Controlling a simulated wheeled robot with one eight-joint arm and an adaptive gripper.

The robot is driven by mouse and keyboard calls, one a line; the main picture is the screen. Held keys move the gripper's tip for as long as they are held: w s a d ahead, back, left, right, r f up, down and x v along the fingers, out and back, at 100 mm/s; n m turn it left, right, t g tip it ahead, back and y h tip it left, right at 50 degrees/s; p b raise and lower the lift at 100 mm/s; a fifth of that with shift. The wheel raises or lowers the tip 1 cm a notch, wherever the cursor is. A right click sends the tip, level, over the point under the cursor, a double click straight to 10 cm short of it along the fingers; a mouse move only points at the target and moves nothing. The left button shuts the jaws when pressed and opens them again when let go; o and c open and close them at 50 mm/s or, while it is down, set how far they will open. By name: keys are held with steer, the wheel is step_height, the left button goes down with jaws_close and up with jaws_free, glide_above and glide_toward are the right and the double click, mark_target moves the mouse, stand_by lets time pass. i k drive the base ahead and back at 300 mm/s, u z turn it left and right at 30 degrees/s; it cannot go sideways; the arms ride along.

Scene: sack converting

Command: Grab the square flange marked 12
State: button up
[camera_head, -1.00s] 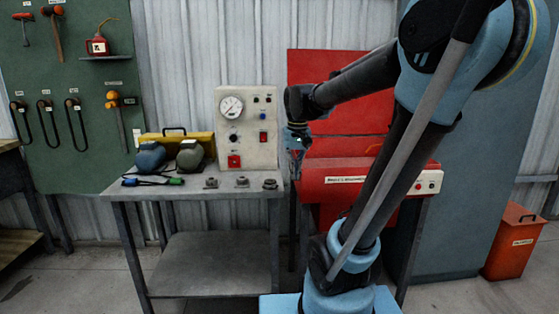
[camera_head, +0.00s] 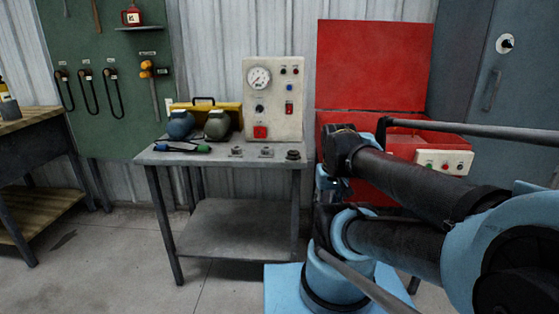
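Three small metal flanges stand in a row near the front right of the grey work table (camera_head: 225,159). The left flange (camera_head: 236,152) and the middle flange (camera_head: 267,152) are grey and look squarish. The right flange (camera_head: 293,155) is darker and looks rounder. Any number on them is too small to read, so I cannot tell which is marked 12. My gripper (camera_head: 327,187) hangs just right of the table's right edge, apart from the flanges. Its fingers are small and partly hidden by my arm, so their opening does not show.
A control box with a gauge (camera_head: 272,98) stands behind the flanges. A red machine (camera_head: 369,66) stands right of the table.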

mark_target(292, 155)
steer(key=u, duration=2.55)
steer(key=k, duration=1.95)
steer(key=z, duration=0.55)
steer(key=i, duration=1)
steer(key=u, duration=0.05)
